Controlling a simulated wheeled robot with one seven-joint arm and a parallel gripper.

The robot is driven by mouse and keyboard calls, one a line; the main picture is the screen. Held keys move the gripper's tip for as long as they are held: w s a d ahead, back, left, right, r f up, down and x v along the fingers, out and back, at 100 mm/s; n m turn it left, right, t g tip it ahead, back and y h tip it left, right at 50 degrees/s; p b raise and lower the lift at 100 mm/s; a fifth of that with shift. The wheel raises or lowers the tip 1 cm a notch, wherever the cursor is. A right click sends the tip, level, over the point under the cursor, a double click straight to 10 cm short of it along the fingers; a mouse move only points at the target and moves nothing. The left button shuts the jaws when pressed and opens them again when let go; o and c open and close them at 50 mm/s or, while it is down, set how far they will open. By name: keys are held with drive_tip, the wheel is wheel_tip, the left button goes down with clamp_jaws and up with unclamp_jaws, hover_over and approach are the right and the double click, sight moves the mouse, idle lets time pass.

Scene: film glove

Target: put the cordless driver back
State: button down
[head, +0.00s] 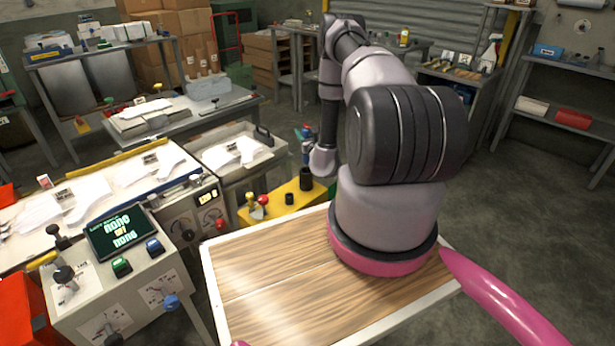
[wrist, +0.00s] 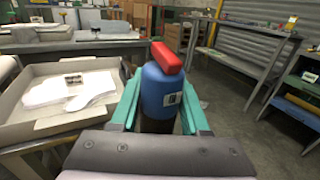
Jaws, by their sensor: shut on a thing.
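My gripper (wrist: 160,98) has teal fingers on both sides of a blue, rounded body with a red block on top, and is shut on it. I take this to be the cordless driver (wrist: 157,88); a pale label shows on its side, and its lower part is hidden. In the head view a small blue and red part of it (head: 306,132) shows left of my arm, above and behind the yellow holder. The yellow holder (head: 280,209) has black round sockets and a few small red and yellow-handled items at its left end.
A wooden-topped board (head: 270,275) with a white rim lies in front. A machine with a green-lettered screen (head: 118,233) stands left. A tray with white glove shapes (head: 240,170) lies behind the holder. A shelf (wrist: 240,65) stands to the right in the wrist view.

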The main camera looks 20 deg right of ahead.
wheel_tip(320, 180, down, 9)
drive_tip(key=shift+a+r, duration=0.1)
idle(0.3)
drive_tip(key=shift+c, duration=1.9)
unclamp_jaws()
